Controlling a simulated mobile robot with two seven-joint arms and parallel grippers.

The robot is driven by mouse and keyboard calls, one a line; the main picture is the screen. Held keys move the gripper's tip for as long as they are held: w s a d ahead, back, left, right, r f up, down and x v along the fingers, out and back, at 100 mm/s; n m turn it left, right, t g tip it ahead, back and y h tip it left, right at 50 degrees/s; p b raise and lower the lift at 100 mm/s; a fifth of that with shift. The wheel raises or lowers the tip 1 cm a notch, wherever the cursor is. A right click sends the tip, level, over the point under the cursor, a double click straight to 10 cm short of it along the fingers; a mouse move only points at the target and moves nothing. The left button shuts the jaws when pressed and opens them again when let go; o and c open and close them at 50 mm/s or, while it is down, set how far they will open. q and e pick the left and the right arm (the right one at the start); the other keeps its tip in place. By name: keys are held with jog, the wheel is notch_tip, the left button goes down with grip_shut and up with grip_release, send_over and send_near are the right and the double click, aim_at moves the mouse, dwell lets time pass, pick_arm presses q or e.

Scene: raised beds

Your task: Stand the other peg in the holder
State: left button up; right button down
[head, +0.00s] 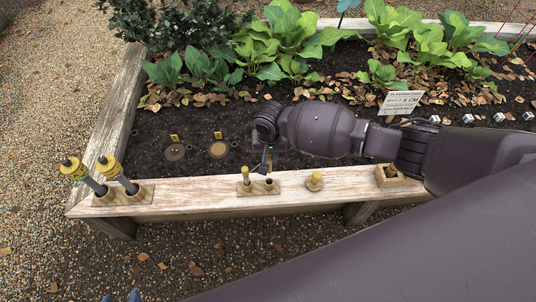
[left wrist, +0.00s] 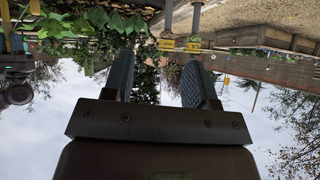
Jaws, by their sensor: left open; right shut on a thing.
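The wooden holder (head: 258,188) sits on the bed's front ledge. One pale peg (head: 246,175) stands upright in its left side, and a dark hole shows at its right. My right gripper (head: 267,166) is above the holder's right side, pointing down. It is shut, and the other peg in its fingers is mostly hidden; I cannot tell how far it is from the hole. My left gripper (head: 121,297) shows only its fingertips at the bottom edge, apart and empty. Its open fingers also show in the left wrist view (left wrist: 160,80).
Two grey tools with yellow collars (head: 110,168) stand in a wooden block at the ledge's left end. A round wooden knob (head: 315,180) is right of the holder. A small wooden box (head: 397,180) is further right. Soil, leaves and plants lie behind.

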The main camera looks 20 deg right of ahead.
aim_at(270, 163)
jog(key=shift+s+f, duration=0.1)
jog(key=shift+f, duration=0.45)
notch_tip(270, 163, down, 2)
jog(key=shift+f+b, duration=0.1)
jog(key=shift+b, duration=0.8)
jog(key=shift+f+b, duration=0.6)
jog(key=shift+f, duration=0.3)
pick_arm(q)
jog(key=f, duration=0.3)
jog(key=shift+s+a+f+g, duration=0.2)
jog(key=shift+a+f+g, duration=0.05)
jog(key=shift+f+g, duration=0.1)
pick_arm(e)
jog(key=shift+f, duration=0.35)
pick_arm(q)
jog(key=shift+w+d+r, duration=0.1)
jog(key=shift+w+d, duration=0.1)
pick_arm(e)
jog(key=shift+r, duration=0.1)
pick_arm(q)
jog(key=shift+w+r, duration=0.1)
jog(key=shift+r, duration=0.1)
jog(key=shift+s+f, duration=0.1)
jog(key=shift+s, duration=0.15)
pick_arm(e)
jog(key=shift+f, duration=0.25)
pick_arm(q)
jog(key=shift+w+r, duration=0.5)
